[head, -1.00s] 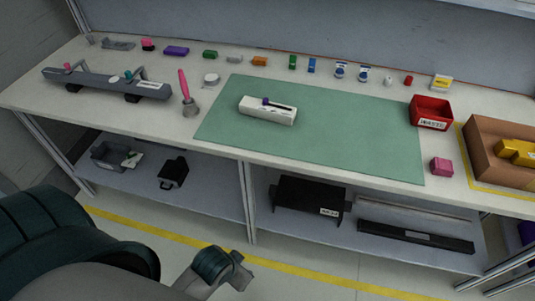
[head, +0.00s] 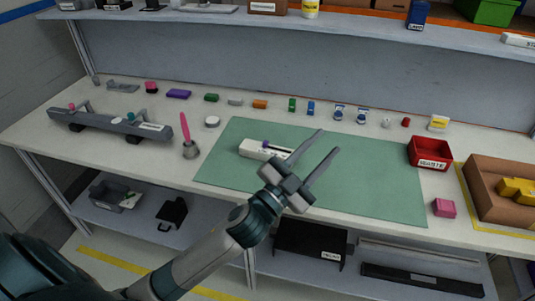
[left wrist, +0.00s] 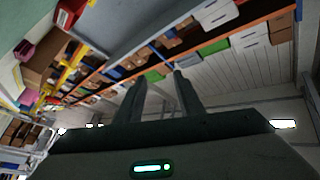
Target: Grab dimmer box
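The gripper appears raised above the mat and not touching the box. The left wrist view shows the fingers (left wrist: 160,83) pointing towards shelves, without the white box. My right gripper is not in view.
A row of small coloured parts lines the back of the table. A grey bar (head: 105,122) and a pink-handled tool (head: 187,140) are left of the mat. A red bin (head: 430,153), a pink block (head: 444,207) and a brown box (head: 487,207) are on the right. The mat's right half is clear.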

